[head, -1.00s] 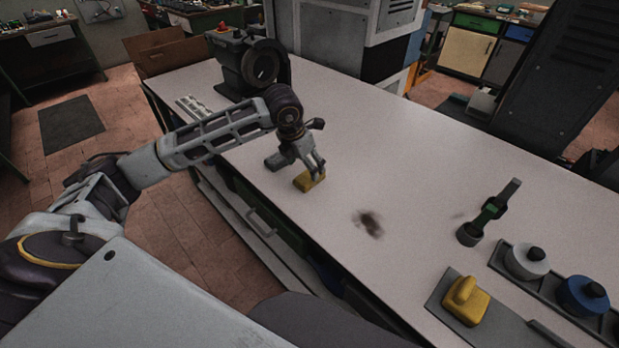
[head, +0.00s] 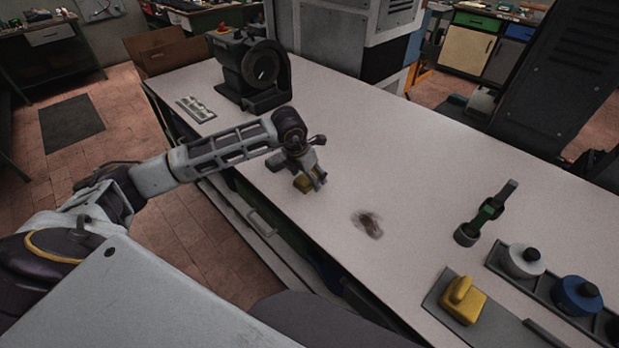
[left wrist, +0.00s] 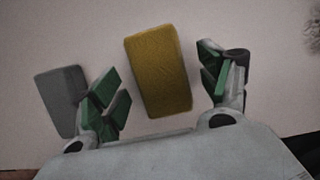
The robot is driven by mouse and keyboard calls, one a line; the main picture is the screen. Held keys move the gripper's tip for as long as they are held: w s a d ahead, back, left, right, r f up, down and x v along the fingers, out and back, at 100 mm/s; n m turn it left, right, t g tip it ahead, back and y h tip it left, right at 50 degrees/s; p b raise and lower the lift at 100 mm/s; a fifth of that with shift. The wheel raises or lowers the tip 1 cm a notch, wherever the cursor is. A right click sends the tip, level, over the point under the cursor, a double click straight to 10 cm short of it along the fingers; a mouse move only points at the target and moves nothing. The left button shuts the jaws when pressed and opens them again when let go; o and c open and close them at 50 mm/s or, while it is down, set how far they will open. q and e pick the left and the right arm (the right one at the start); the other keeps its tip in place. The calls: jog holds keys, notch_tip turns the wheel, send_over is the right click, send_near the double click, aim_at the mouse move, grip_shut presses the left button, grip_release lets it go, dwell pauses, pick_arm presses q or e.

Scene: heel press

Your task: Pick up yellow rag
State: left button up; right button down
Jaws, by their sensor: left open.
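The yellow rag (head: 302,184) is a small folded block on the white bench, partly hidden by my left gripper (head: 313,177) in the head view. In the left wrist view the rag (left wrist: 158,75) lies between the spread green-padded fingers of my left gripper (left wrist: 160,72), with a gap on each side. The gripper is open and holds nothing. A second yellow item (head: 463,300), with a raised handle-like top, sits on a grey plate at the front right. My right gripper is in neither view.
A grey block (left wrist: 62,100) lies just outside the left finger in the wrist view. A dark smudge (head: 368,224) marks the bench (head: 400,150) nearby. A dark machine (head: 252,70) stands at the back left. A green-and-grey tool (head: 488,212) and a holder with white and blue pots are at right.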

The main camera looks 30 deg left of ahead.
pick_arm(q)
jog(key=shift+f, duration=0.2)
dwell(0.3)
jog(key=c, duration=1)
